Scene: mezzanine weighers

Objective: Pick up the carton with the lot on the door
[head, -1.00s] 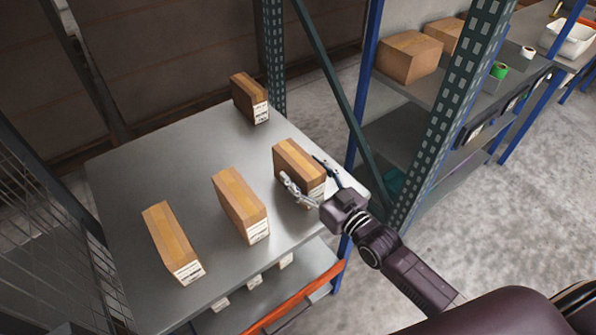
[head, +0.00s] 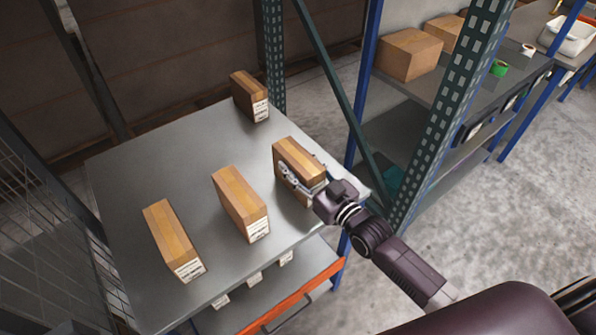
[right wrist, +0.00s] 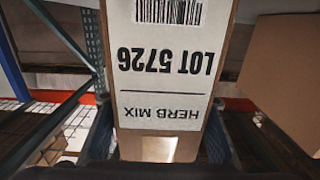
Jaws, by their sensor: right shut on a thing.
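Several brown cartons with white end labels stand on a grey metal shelf (head: 130,205). My right gripper (head: 303,180) is shut on the rightmost carton (head: 297,157), with its near finger along the carton's side. In the right wrist view this carton (right wrist: 165,140) fills the middle between the fingers; its upside-down label reads "LOT 5726" and "HERB MIX", with a barcode. The carton appears still on the shelf. Other cartons are at the back (head: 247,95), the middle (head: 238,203) and the left (head: 170,240); their lots are too small to read. I see no lot on a door.
A green perforated upright (head: 450,110) and a diagonal brace (head: 335,95) stand right of the carton. An orange beam (head: 300,297) runs below the shelf's front. Wire mesh (head: 45,235) is at left. A rack at right holds larger boxes (head: 410,55). Concrete floor at right is clear.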

